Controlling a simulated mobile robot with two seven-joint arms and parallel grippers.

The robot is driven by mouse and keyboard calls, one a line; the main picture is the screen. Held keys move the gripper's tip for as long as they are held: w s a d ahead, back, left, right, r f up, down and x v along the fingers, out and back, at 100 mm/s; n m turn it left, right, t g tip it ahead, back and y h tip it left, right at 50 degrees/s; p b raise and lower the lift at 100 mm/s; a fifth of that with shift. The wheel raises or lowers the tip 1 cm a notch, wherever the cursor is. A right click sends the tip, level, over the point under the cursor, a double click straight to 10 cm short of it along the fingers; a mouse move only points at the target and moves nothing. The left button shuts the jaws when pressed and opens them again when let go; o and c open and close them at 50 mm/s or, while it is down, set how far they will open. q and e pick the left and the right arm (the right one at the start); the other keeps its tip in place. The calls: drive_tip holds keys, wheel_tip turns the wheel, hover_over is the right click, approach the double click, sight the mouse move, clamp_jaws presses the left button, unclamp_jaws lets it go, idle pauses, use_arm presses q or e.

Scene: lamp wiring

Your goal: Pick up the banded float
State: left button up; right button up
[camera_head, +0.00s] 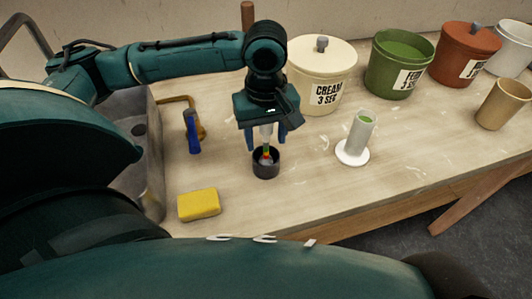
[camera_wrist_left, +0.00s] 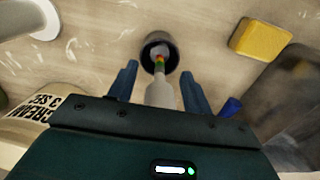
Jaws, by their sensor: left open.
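The banded float (camera_head: 266,150) stands in a small dark cup (camera_head: 266,166) on the table, with a pale stem pointing up and red, yellow and green bands low on it. In the left wrist view the float (camera_wrist_left: 160,75) shows its pale stem between my fingers, and the dark cup (camera_wrist_left: 148,46) lies beyond the fingertips. My left gripper (camera_head: 266,140) is above the cup, pointing down, with its blue fingers apart on either side of the stem. In the left wrist view my left gripper (camera_wrist_left: 159,78) is open, with gaps to the stem. My right gripper is not seen.
A glass cylinder with green liquid on a white base (camera_head: 354,152) stands right of the cup. A yellow sponge (camera_head: 198,205) lies front left. Cream (camera_head: 335,65), green (camera_head: 395,75) and rust-red (camera_head: 450,62) buckets line the back. A tan cup (camera_head: 503,106) stands at right. A grey basin (camera_head: 150,170) is at left.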

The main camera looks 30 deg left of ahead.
use_arm(q)
drive_tip(key=shift+f, duration=0.1)
clamp_jaws()
idle(0.5)
